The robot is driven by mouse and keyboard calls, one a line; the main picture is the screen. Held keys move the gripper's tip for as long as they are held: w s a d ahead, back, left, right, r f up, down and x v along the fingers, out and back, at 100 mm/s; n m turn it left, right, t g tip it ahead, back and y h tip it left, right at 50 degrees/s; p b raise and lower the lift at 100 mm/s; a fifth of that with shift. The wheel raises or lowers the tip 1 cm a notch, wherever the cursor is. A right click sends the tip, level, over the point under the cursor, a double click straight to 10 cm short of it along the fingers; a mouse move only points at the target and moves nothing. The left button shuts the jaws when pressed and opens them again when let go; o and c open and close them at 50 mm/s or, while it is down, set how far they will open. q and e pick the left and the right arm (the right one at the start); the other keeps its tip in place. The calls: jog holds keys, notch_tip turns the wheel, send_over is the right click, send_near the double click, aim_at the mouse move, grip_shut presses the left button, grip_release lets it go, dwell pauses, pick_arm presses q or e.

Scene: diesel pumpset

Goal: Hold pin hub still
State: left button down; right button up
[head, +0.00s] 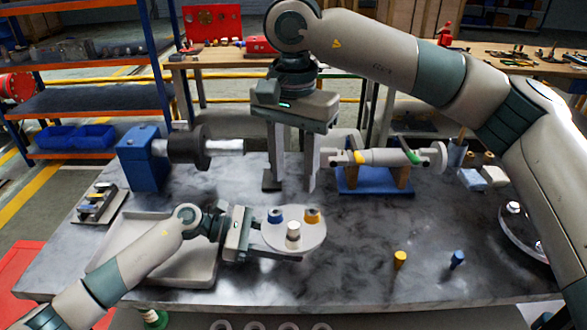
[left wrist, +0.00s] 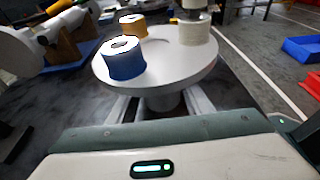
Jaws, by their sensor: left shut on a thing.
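The pin hub, a pale grey round disc (head: 312,240) on a short stem, stands at the front middle of the bench. It carries a blue collar (head: 275,215), a yellow collar (head: 312,215) and a white collar (head: 293,232). The disc also shows in the left wrist view (left wrist: 180,68), with the blue collar nearest. My left gripper (head: 278,253) comes in from the left, low under the disc, shut on the hub's stem; the disc partly hides the grip. My right gripper (head: 292,187) points down behind the hub, its fingers apart and empty, not touching the hub.
A blue block (head: 140,160) with a dark flange and silver shaft stands back left. A shaft assembly (head: 380,157) rests on a blue stand at back right. A grey tray (head: 150,276) lies at left. A yellow pin (head: 400,260) and blue pin (head: 457,259) stand front right.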

pick_arm(q)
jog(key=c, duration=0.8)
grip_release()
jog(key=shift+a, duration=0.15)
jog(key=v, duration=1.1)
jog(key=shift+a+r, duration=0.15)
jog(key=shift+a, duration=0.15)
jog(key=shift+r, duration=0.1)
